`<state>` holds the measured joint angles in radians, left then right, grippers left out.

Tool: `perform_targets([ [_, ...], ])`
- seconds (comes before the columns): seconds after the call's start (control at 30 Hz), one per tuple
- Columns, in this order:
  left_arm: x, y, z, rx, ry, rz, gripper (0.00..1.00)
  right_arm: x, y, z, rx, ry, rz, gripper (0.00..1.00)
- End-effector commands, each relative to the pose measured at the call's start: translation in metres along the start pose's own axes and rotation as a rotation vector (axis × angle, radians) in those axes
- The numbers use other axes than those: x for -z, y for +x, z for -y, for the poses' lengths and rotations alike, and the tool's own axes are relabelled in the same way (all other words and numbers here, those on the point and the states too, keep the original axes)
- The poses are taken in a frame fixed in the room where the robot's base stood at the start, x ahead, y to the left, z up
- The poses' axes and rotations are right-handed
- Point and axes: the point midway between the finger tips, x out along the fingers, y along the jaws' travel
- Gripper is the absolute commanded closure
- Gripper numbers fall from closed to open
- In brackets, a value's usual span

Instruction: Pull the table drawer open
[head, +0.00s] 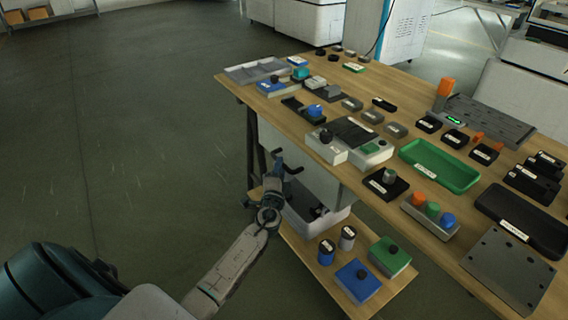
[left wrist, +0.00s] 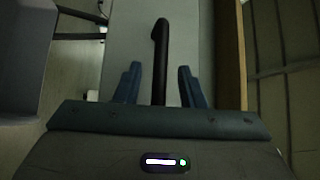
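The table drawer (head: 318,182) is a light grey unit under the left edge of the wooden-topped table (head: 236,88). Its pale front (left wrist: 205,35) fills the middle of the left wrist view. A black bar handle (left wrist: 161,40) stands on that front. My left gripper (head: 279,170) is at the drawer front. In the left wrist view, the two blue fingers of my left gripper (left wrist: 159,68) are apart, one on each side of the handle, with visible gaps. The drawer looks shut. My right gripper is not in view.
The tabletop carries several small boxes, a green tray (head: 440,166) and a grey plate (head: 508,270). A lower shelf (head: 318,262) holds a white bin (head: 318,226), two small jars, and a blue and a green box. The floor (head: 120,130) left of the table is clear.

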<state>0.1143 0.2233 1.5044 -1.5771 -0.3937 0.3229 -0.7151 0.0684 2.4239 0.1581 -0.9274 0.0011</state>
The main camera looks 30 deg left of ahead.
Motion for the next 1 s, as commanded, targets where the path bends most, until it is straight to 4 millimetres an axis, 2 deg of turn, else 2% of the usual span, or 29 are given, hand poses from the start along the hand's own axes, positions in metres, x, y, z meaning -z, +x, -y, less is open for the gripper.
perform_targets([
  [0.03,0.0,0.008,0.0,0.001,0.0,0.0,0.64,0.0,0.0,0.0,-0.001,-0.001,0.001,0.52],
  [0.2,0.0,0.023,0.0,0.0,0.0,0.001,0.64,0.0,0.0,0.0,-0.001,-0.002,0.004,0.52],
  [0.53,0.0,0.027,-0.001,-0.001,0.0,0.0,0.64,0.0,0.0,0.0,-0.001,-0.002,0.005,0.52],
  [0.57,0.0,0.027,-0.001,-0.001,0.0,0.0,0.68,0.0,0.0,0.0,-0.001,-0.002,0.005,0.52],
  [0.73,0.0,0.026,-0.001,-0.001,0.0,0.0,1.0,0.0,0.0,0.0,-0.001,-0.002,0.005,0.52],
  [1.0,-0.001,0.025,-0.001,-0.001,0.0,0.0,1.0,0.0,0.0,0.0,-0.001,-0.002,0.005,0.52],
])
